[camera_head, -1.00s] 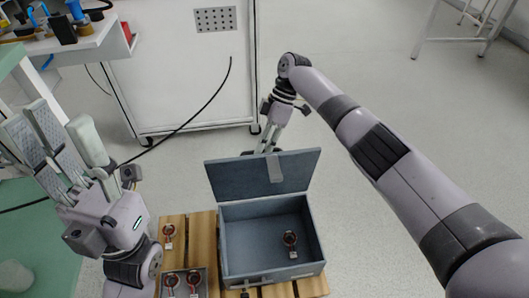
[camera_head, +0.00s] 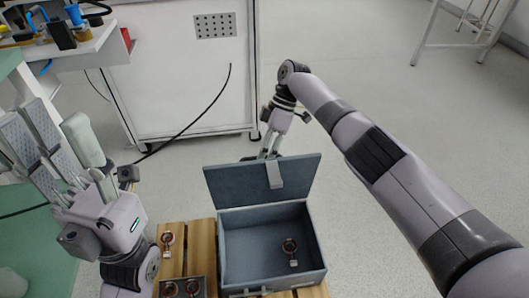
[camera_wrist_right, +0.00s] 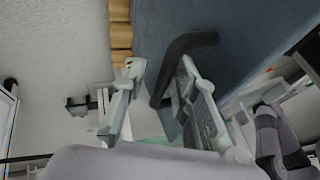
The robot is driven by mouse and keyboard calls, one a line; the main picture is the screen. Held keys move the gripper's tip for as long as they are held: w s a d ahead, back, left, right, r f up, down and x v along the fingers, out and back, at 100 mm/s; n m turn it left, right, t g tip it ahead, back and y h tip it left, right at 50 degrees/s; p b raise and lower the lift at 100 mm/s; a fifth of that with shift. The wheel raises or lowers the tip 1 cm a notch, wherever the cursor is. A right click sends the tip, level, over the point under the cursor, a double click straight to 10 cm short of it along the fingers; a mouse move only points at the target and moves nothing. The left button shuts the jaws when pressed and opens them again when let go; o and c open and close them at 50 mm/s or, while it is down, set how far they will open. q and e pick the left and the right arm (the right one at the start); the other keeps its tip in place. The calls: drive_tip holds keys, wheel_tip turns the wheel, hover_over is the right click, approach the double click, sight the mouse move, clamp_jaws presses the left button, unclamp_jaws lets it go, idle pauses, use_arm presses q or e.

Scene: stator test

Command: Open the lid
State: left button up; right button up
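The blue-grey box (camera_head: 231,250) stands on a wooden slatted surface. Its lid (camera_head: 235,184) is open, standing up and leaning back from the rear edge, with a grey latch flap (camera_head: 275,174) on its inner face. My right gripper (camera_head: 267,152) is behind the lid, its tips partly hidden by it. In the right wrist view, the fingers (camera_wrist_right: 158,72) are spread apart, with a dark curved handle (camera_wrist_right: 184,46) by the blue-grey panel between them. Whether they touch it cannot be told. My left gripper (camera_head: 55,145) is open and empty, left of the box.
A small red-ringed part (camera_head: 291,246) lies inside the box. Another ringed part (camera_head: 168,239) lies on the wooden slats (camera_head: 202,240), and a small tray (camera_head: 181,280) holds more at the front.

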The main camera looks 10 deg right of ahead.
drive_tip(key=shift+w+a+r, duration=0.1)
drive_tip(key=shift+r, duration=0.1)
drive_tip(key=shift+v, duration=3.65)
drive_tip(key=shift+f, duration=0.15)
